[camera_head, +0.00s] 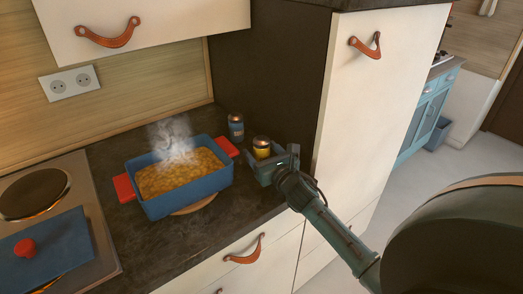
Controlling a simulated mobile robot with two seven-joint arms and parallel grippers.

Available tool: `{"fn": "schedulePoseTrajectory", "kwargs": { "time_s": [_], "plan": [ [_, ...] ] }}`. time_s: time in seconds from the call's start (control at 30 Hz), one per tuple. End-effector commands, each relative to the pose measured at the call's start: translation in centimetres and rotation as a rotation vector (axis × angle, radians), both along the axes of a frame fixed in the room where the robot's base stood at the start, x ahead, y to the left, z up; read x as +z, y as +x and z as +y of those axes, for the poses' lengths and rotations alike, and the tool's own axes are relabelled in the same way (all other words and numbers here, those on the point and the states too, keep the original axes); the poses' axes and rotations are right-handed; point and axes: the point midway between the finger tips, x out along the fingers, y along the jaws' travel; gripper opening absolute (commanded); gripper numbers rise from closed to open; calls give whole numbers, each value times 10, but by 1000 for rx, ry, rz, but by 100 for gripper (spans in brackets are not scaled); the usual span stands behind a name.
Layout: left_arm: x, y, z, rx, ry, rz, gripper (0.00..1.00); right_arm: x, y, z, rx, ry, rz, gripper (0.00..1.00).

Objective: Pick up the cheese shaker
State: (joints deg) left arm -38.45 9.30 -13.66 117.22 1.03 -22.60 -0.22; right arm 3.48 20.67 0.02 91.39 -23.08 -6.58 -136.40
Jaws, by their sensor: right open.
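A small shaker with a yellow body and a dark-and-gold top, which I take for the cheese shaker (262,147), stands on the dark counter near its right end, beside the tall cabinet. My right gripper (270,161) is at the shaker, with its jaws open and reaching to either side of the lower part. The fingers hide the shaker's base, and I cannot tell whether they touch it. My left gripper is not in view.
A blue shaker (236,127) stands behind, near the dark side panel. A steaming blue dish (160,208) with red handles sits left on a round wooden board (196,205). Farther left is a stove (93,233) with a blue lid (45,252). A cream cabinet (345,110) rises at right.

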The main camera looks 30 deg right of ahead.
Motion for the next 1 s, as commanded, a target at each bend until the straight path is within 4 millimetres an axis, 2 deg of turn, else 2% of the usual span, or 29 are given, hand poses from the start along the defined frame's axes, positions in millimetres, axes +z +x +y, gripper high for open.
{"fn": "schedulePoseTrajectory", "kwargs": {
  "time_s": [0.1,0.37,0.9,1.0],
  "plan": [
    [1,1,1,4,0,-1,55,1,10,-1,0,0,0,68],
    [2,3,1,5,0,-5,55,0,11,-1,0,0,0,66],
    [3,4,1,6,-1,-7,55,0,10,-1,0,0,0,22],
    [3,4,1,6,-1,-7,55,1,10,-1,0,0,-1,17]
  ]
}}
